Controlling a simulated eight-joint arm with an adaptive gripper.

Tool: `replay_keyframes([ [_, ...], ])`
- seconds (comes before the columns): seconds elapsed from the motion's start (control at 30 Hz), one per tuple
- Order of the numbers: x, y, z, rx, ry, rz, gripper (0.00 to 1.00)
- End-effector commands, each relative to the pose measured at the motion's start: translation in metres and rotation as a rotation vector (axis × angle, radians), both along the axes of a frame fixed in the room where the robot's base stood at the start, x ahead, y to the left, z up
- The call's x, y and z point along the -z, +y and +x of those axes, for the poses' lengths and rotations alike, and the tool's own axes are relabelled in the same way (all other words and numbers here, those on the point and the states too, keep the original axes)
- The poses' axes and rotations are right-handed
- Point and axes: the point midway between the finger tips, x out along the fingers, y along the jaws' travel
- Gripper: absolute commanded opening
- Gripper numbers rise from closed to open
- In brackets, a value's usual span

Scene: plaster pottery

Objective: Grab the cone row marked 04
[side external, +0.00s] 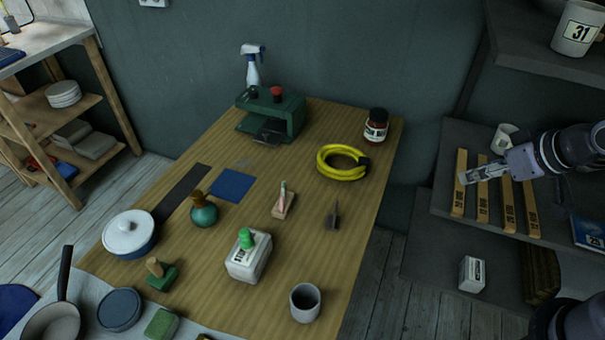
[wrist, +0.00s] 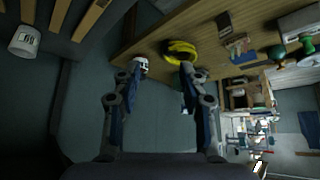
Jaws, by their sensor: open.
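Several pale wooden strips, which look like the cone rows, lie side by side on the right-hand shelf in the side external view. They are the leftmost strip (side external: 460,185), a second (side external: 482,190), a third (side external: 508,205) and the rightmost (side external: 531,210). Their dark end markings are too small to read, so I cannot tell which is 04. My gripper (side external: 466,177) appears in front of the strips and overlaps the left ones in the picture. In the wrist view my gripper (wrist: 160,76) is open and empty. Parts of strips (wrist: 92,20) show there at the upper left.
A small white box (side external: 472,274) sits lower down. The wooden table (side external: 300,255) carries a yellow coil (side external: 325,160), a dark jar (side external: 376,125) and other items. A gap separates table and shelf.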

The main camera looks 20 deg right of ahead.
Motion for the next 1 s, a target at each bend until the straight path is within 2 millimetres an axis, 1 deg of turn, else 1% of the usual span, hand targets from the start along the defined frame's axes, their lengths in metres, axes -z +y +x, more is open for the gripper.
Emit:
replay_keyframes([
  [0.13, 0.0, 0.0, 0.0, 0.0, 0.0, 0.0, 0.43],
  [0.17, 0.0, 0.0, 0.0, 0.0, 0.0, 0.0, 0.46],
  [0.2, 0.0, 0.0, 0.0, 0.0, 0.0, 0.0, 0.57],
  [0.23, 0.0, 0.0, 0.0, 0.0, 0.0, 0.0, 0.6],
  [0.5, 0.0, 0.0, 0.0, 0.0, 0.0, 0.0, 0.6],
  [0.6, -0.003, 0.002, 0.004, 0.004, 0.006, 0.007, 0.6],
  [0.67, -0.008, 0.005, 0.009, 0.011, 0.015, 0.015, 0.6],
  [0.77, -0.018, 0.012, 0.025, 0.033, 0.042, 0.04, 0.6],
  [0.9, -0.033, 0.027, 0.054, 0.079, 0.091, 0.082, 0.6],
  [1.0, -0.039, 0.04, 0.077, 0.116, 0.127, 0.108, 0.6],
])
